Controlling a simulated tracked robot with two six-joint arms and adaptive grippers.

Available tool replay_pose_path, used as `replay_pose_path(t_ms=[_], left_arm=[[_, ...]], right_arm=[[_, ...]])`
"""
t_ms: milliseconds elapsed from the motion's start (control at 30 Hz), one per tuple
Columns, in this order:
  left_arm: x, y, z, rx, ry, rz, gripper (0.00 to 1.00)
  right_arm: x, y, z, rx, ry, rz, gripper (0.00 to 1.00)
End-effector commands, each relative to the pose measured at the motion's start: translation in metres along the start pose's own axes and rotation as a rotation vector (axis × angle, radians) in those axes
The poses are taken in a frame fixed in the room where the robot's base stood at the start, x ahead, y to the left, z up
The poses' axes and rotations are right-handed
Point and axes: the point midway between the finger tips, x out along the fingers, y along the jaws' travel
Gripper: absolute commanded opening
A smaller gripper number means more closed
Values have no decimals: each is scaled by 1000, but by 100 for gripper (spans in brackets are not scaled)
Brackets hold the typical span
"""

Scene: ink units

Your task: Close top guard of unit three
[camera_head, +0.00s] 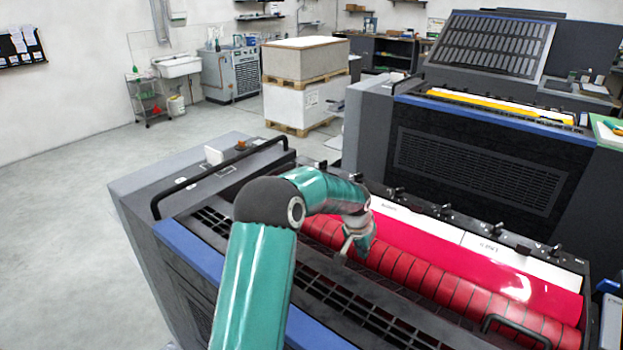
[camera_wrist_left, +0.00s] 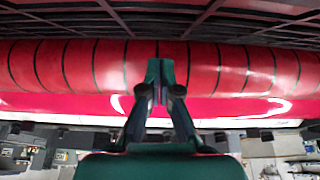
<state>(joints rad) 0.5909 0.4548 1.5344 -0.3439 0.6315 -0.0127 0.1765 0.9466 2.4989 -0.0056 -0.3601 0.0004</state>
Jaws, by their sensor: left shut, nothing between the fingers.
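The nearer ink unit (camera_head: 180,205) stands open on top, with red rollers (camera_head: 440,280) and a magenta sheet-like surface exposed. A black grille (camera_head: 350,312) lies along its near side, with a black handle (camera_head: 515,322) at the lower right. I cannot tell from any marking which unit is unit three. My left gripper (camera_head: 349,246) is over the red rollers beside the grille; its fingers are shut and empty. In the left wrist view the fingertips (camera_wrist_left: 160,74) meet in front of the striped roller (camera_wrist_left: 80,65), with grille bars above. My right gripper is not seen.
A second dark unit (camera_head: 480,170) stands behind, with a slatted panel (camera_head: 490,45) raised above it. A black bar handle (camera_head: 215,178) stands at the near unit's left end. Pallet boxes (camera_head: 305,85) stand at the back. The floor at left is clear.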

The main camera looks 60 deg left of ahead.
Motion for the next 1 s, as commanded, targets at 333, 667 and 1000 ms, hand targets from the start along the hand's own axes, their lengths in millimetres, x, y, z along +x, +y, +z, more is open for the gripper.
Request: replay_pose_path(t_ms=[333,667,1000], left_arm=[[-16,-1,1,0,3,-1,0],[-63,0,5,9,4,2,0],[-82,2,6,16,0,5,0]], right_arm=[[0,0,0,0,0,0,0],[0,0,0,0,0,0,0],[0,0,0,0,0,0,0]])
